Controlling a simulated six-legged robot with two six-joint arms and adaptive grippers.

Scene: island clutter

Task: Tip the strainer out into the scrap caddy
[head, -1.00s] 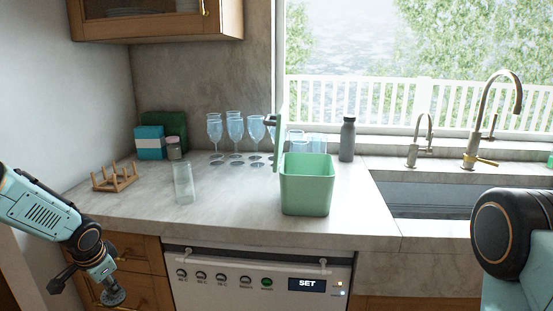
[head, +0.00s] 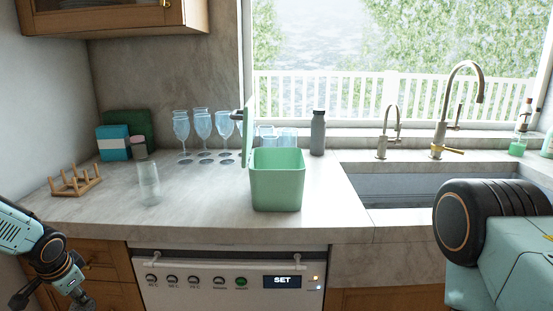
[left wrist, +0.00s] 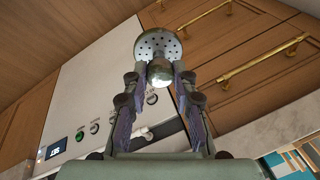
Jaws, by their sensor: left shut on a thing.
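The scrap caddy (head: 278,185) is a light green square bin. It stands upright on the counter near the front edge, with its lid (head: 247,135) raised at its left side. My left gripper (head: 72,282) is low at the left, in front of the cabinet drawers and below counter height, well apart from the caddy. In the left wrist view my left gripper (left wrist: 160,82) is shut on the strainer (left wrist: 159,44), a round metal head with small holes. What the strainer holds cannot be seen. My right gripper is out of view; only part of my right arm shows.
A clear glass (head: 149,183) and a wooden peg rack (head: 75,181) stand left of the caddy. Several wine glasses (head: 202,126) and a grey bottle (head: 318,133) stand behind. The sink (head: 430,184) is at the right. Counter between clear glass and caddy is free.

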